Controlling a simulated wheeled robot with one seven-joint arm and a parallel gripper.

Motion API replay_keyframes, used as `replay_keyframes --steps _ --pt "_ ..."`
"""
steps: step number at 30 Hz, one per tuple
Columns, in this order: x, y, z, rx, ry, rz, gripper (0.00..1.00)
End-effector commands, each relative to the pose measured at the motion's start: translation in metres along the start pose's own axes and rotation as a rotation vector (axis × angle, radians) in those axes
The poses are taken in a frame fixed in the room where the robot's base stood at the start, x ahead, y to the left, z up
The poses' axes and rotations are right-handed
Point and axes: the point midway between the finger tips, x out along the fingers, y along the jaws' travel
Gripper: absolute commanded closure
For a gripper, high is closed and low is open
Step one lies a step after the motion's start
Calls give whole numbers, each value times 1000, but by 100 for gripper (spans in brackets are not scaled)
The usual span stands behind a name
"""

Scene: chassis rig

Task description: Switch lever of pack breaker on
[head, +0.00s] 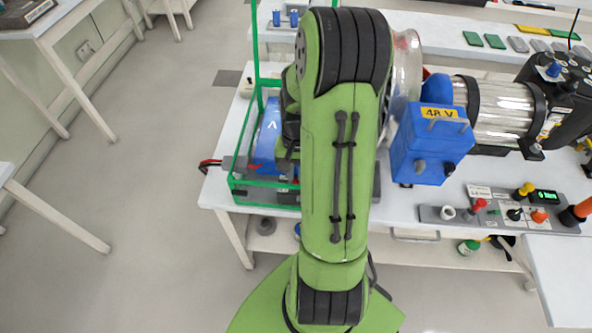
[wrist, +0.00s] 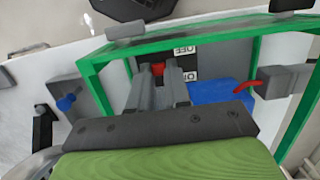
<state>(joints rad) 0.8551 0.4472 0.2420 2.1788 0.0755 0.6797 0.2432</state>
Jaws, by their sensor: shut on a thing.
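The pack breaker (wrist: 207,58) is a dark grey block inside a green frame in the wrist view, with a white OFF label above an ON label. Its red lever (wrist: 157,69) shows between the fingertips of my gripper (wrist: 158,82), a little left of the ON label. The grey fingers are shut on the lever and hide most of it. The lever's tip is nearer the height of the ON label than OFF, but its exact setting is hard to tell. In the head view my green arm hides the gripper and the breaker.
Green frame bars (head: 240,190) surround the blue pack (head: 268,135) and the breaker. A grey block with a red cable (wrist: 262,86) stands close on the right in the wrist view. A blue 48 V box (head: 430,150) and a control panel (head: 500,207) stand right of my arm.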

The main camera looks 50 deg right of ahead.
Motion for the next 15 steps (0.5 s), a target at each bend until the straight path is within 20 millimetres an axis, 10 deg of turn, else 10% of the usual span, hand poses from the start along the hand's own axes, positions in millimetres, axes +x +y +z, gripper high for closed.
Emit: replay_keyframes --steps 15 --pt "-2 0 -22 0 -452 0 100"
